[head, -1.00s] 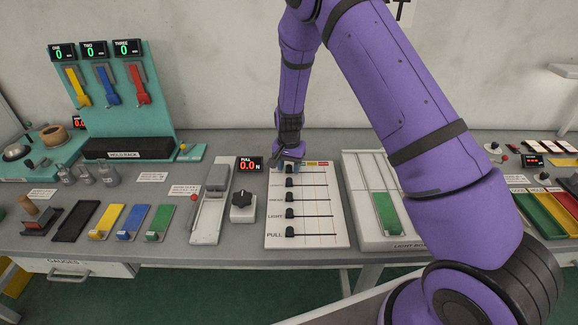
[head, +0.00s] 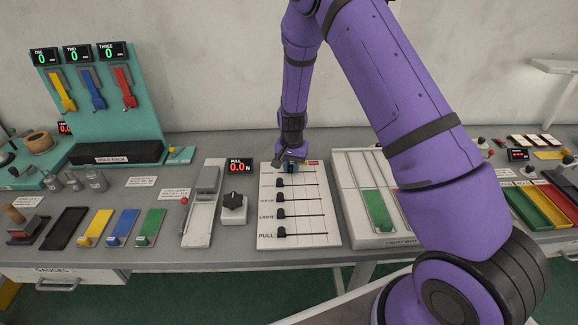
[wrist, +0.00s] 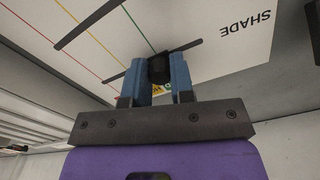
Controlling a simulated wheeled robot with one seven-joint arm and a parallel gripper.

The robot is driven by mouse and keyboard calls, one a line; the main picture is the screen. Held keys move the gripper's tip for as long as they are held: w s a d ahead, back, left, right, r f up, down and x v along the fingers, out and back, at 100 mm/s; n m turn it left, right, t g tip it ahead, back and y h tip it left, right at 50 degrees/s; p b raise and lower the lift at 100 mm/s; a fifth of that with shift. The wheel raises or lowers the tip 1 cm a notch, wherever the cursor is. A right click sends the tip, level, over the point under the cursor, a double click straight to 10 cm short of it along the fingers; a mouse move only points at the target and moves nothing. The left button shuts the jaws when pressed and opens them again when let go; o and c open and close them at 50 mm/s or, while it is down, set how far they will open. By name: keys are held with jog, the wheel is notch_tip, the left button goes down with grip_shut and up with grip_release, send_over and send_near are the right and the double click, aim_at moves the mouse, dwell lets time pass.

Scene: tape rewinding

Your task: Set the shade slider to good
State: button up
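The white slider board (head: 324,236) lies on the bench. Its word SHADE (wrist: 247,22) shows inverted in the wrist view. My gripper (wrist: 160,78) is over the top row, its two blue fingers on either side of a black slider knob (wrist: 158,67) and apparently closed on it. The knob sits partway along its dark slot (wrist: 187,47). A green line (wrist: 138,21) runs across the board toward the knob; yellow and red lines lie farther left in the wrist view. A yellow label is partly hidden below the knob. The GOOD mark is not readable.
Lower sliders, including LIGHT (head: 281,215) and PULL (head: 281,232), have their knobs at the left. A black dial (head: 233,201) and PULL display (head: 240,168) stand left of the board. A light box (head: 357,213) is close on its right.

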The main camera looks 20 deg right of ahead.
aim_at(291, 166)
jog(key=o, duration=0.4)
jog(key=shift+r, duration=0.1)
notch_tip(291, 166, up, 11)
jog(key=shift+f, duration=0.2)
dwell(0.5)
